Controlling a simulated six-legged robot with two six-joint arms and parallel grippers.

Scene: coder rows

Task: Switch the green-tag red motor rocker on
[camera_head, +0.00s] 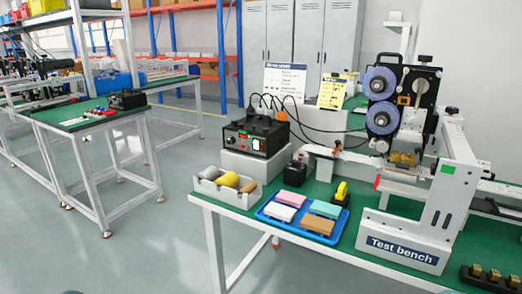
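A coder machine (401,105) with two blue-grey reels stands at the right on the green bench. A green tag (447,169) sits on its white side frame, above the "Test bench" plate (402,250). A small red part (377,181) shows low on the machine's left side; I cannot tell whether it is a rocker or which way it is set. A black control box (256,137) with a lit red display and small controls stands left of the machine on a white block; its switch details are too small to read. Neither gripper can be made out.
A blue tray (263,213) with coloured blocks and a grey bin (203,185) of rolls lie at the bench's front left. A yellow-black item (341,194) stands beside the tray. Black cables loop behind the control box. Another bench (70,122) stands left across open floor.

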